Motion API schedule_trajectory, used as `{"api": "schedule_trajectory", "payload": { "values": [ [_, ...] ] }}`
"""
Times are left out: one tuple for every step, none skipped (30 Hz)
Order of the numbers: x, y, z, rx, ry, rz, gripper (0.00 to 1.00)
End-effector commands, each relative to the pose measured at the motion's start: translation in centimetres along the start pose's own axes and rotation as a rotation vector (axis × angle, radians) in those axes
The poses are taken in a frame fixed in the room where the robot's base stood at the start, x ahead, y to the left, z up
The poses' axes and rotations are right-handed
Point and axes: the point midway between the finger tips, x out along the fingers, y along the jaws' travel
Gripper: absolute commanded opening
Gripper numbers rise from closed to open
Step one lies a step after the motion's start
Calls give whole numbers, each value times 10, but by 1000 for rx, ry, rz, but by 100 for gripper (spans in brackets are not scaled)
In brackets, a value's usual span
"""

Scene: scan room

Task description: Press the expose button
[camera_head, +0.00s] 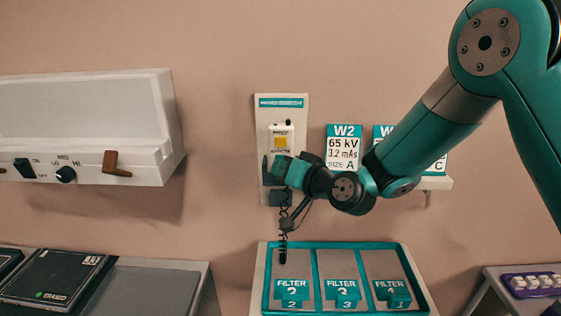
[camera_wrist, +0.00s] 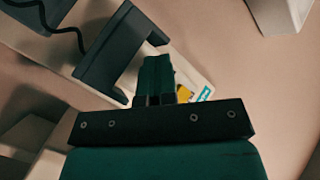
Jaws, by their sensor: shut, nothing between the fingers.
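The lettering around the button is too small to read for sure. My gripper (camera_head: 275,168) is just below the button in the head view and covers the lower part of the switch. In the wrist view my gripper (camera_wrist: 157,62) has its fingers together and empty. Part of the yellow button (camera_wrist: 186,94) shows beside the fingers there, partly hidden by them. I cannot tell whether they touch it.
A dark bracket (camera_wrist: 122,50) is close to my fingers, left of them. A coiled cord (camera_head: 283,243) hangs below the plate. A filter tray (camera_head: 261,275) stands underneath. Cards (camera_head: 343,150) stand on a shelf to the right, behind my arm. A white wall box (camera_head: 90,120) is left.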

Motion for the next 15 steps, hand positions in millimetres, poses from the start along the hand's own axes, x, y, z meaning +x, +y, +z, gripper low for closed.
{"api": "schedule_trajectory", "payload": {
  "values": [
    [0, 0, 0, 0, 0, 1, 0],
    [0, 0, 0, 0, 0, 1, 0],
    [0, 0, 1, 0, 0, 1, 0],
    [-1, 0, 1, 0, 0, 1, 0],
    [-1, -1, 2, 0, 0, 0, 0],
    [-2, -1, 2, -1, 0, 0, 0],
    [-3, -2, 3, -1, 1, 0, 0],
    [-4, -3, 4, -1, 1, 0, 0],
    [-6, -4, 5, -1, 0, 0, 0],
    [-7, -4, 6, -1, 0, 0, 0],
    [-8, -5, 7, -1, 0, 0, 0],
    [-9, -7, 8, -1, 0, -1, 0],
    [-10, -7, 9, -1, 0, -1, 0],
    [-11, -8, 9, -1, 0, -1, 0],
    [-12, -8, 9, -1, 0, 0, 0]
  ]
}}
